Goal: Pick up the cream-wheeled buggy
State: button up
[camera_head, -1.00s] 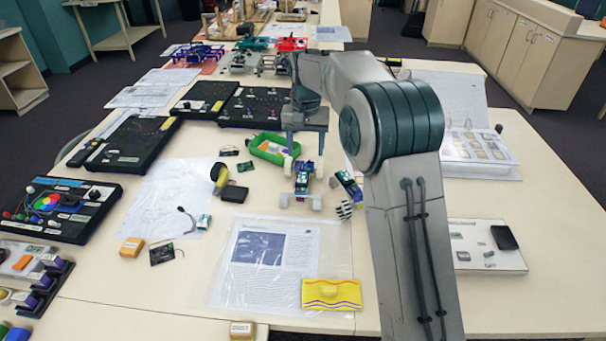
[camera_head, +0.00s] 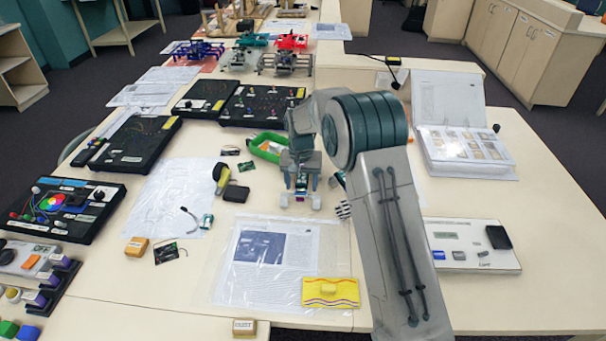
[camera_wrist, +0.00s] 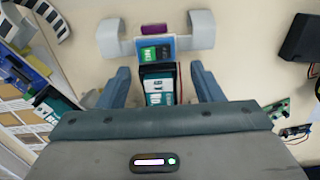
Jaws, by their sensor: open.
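The cream-wheeled buggy (camera_head: 316,201) is on the table under my gripper (camera_head: 301,182), its upper part mostly hidden by the hand in the head view. In the wrist view the buggy (camera_wrist: 181,43) shows two pale cream wheels, a blue body and a dark block with green and white labels. My gripper (camera_wrist: 162,86) is open. Its two fingers are on either side of the dark block, with small gaps visible. The buggy's near end is hidden under the hand.
Another buggy with a black-and-white striped wheel (camera_head: 343,209) is close on the right, partly behind my arm. A black box (camera_head: 235,193) and yellow-black item (camera_head: 221,176) lie left. Printed sheets (camera_head: 262,287) cover the front.

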jog(key=shift+f, duration=0.5)
jog(key=c, duration=0.9)
jog(key=shift+r, duration=0.2)
